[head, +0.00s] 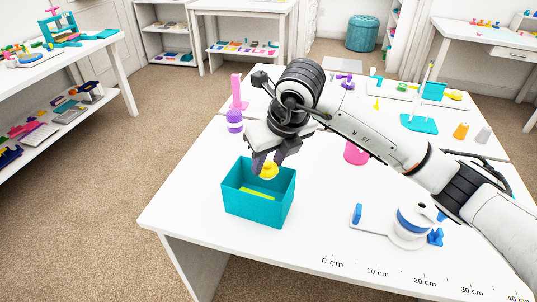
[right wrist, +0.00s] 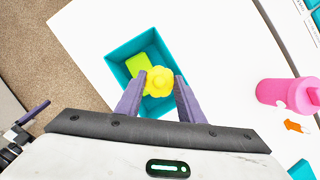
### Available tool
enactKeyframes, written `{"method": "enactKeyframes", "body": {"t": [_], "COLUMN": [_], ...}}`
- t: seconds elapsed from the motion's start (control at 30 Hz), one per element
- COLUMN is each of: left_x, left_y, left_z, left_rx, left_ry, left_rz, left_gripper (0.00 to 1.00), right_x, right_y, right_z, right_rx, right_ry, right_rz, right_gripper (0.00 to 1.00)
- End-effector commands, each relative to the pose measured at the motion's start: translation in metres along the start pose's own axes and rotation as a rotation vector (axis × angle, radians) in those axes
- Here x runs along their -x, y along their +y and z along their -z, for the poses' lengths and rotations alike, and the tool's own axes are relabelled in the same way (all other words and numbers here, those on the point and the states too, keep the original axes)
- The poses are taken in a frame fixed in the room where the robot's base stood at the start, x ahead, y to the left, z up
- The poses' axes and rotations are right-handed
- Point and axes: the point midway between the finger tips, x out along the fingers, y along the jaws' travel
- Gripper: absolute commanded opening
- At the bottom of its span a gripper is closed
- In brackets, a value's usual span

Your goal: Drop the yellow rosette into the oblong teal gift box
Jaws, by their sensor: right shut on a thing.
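The yellow rosette (head: 268,171) is held by my right gripper (head: 268,163), which is shut on it. In the head view it shows over the opening of the oblong teal gift box (head: 252,209). In the right wrist view the rosette (right wrist: 158,81) sits between the two purple fingertips (right wrist: 158,90), with the open teal box (right wrist: 122,54) behind it. A flat yellow-green piece (right wrist: 138,63) lies inside the box. The rosette appears above the box, but the exact height is hard to tell. My left gripper is not in view.
The box stands near the left corner of the white table (head: 190,205). A pink bottle (head: 355,153) stands right of it, and a purple bottle (head: 234,120) behind. A white and blue tape dispenser (head: 409,226) is at the right. The table front is mostly clear.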

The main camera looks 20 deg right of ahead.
Motion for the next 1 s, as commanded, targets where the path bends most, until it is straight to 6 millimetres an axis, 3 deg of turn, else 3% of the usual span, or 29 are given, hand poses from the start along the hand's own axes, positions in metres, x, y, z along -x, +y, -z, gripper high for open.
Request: {"method": "enactKeyframes", "body": {"t": [0.1, 0.4, 0.43, 0.57, 0.87, 1.0], "left_x": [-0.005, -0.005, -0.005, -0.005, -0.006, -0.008], "left_y": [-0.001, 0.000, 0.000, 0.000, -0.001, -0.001], "left_z": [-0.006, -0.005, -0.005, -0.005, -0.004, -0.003], "left_rx": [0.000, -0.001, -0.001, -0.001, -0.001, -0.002], "left_ry": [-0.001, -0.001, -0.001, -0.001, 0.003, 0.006], "left_rz": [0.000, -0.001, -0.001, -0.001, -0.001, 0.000], "left_gripper": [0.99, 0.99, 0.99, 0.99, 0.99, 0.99], "right_x": [-0.011, -0.013, -0.013, -0.013, -0.011, 0.004], "right_y": [0.000, 0.000, 0.000, 0.000, 0.000, 0.000], "right_z": [0.004, 0.005, 0.005, 0.005, 0.004, 0.004], "right_rx": [0.000, 0.000, 0.000, 0.000, 0.000, 0.001], "right_ry": [-0.002, -0.002, -0.002, -0.002, -0.002, -0.006], "right_rz": [0.000, 0.000, 0.000, 0.000, 0.000, -0.001], "right_gripper": [0.14, 0.14, 0.38, 0.57, 0.57, 0.57]}}
